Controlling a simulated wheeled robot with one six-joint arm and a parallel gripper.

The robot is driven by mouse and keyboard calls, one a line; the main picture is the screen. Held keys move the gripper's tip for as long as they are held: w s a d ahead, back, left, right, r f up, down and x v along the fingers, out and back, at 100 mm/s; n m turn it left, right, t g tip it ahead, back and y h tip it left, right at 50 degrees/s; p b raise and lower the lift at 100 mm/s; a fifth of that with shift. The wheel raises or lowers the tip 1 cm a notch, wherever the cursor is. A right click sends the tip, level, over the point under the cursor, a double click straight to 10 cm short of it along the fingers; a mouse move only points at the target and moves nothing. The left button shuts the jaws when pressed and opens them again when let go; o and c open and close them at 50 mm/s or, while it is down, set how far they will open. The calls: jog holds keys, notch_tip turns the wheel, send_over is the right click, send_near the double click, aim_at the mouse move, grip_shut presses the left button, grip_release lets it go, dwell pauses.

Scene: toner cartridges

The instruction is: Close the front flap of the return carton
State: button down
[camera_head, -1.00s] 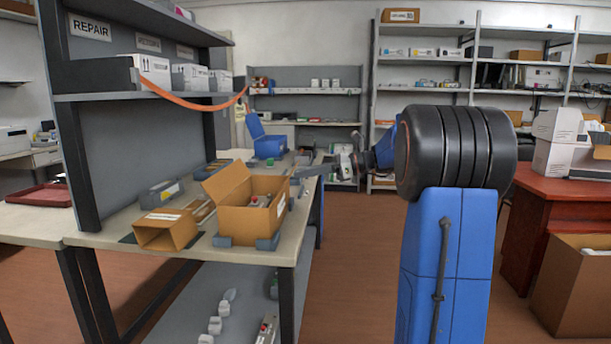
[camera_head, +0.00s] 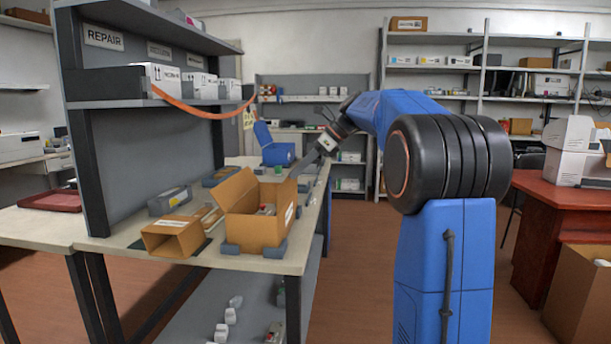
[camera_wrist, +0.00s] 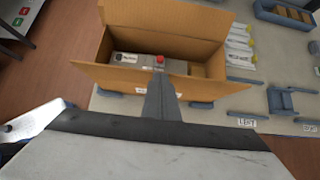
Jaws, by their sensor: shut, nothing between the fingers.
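The return carton (camera_head: 250,232) is an open brown box on the bench in the head view. One flap (camera_head: 237,188) stands up at its left, and a labelled panel (camera_head: 287,208) rises at its right. The wrist view looks down into the carton (camera_wrist: 175,45), where a grey cartridge with a red cap (camera_wrist: 160,60) lies. My gripper (camera_wrist: 162,78) is shut and empty at the outer side of the near labelled panel (camera_wrist: 105,78). Whether it touches is unclear. In the head view my gripper (camera_head: 308,166) is just right of the carton.
A smaller open brown box (camera_head: 172,238) lies left of the carton. A blue bin (camera_head: 277,152) and grey trays (camera_head: 170,200) stand farther back on the bench. A shelf with an orange strap (camera_head: 200,110) overhangs the left side.

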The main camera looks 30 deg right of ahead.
jog(key=a+h, duration=0.1)
jog(key=w+g+h, duration=0.1)
jog(key=w+a+g+h, duration=0.1)
jog(key=shift+a+r, duration=0.25)
jog(key=shift+a, duration=0.1)
jog(key=w+a+f+h, duration=0.1)
jog(key=a, duration=0.1)
jog(key=w+a+f+g+h, duration=0.1)
jog(key=w+a+f, duration=0.1)
jog(key=w+a+f+g+h, duration=0.1)
jog(key=w+a, duration=0.1)
jog(key=shift+a+f, duration=0.15)
jog(key=shift+a, duration=0.2)
jog(key=shift+w+a+f, duration=0.1)
jog(key=shift+a+f, duration=0.1)
jog(key=shift+f, duration=0.3)
jog(key=shift+w+a+f, duration=0.1)
jog(key=shift+a+f, duration=0.05)
jog(key=shift+f, duration=0.35)
jog(key=shift+f, duration=0.1)
jog(key=shift+r, duration=0.2)
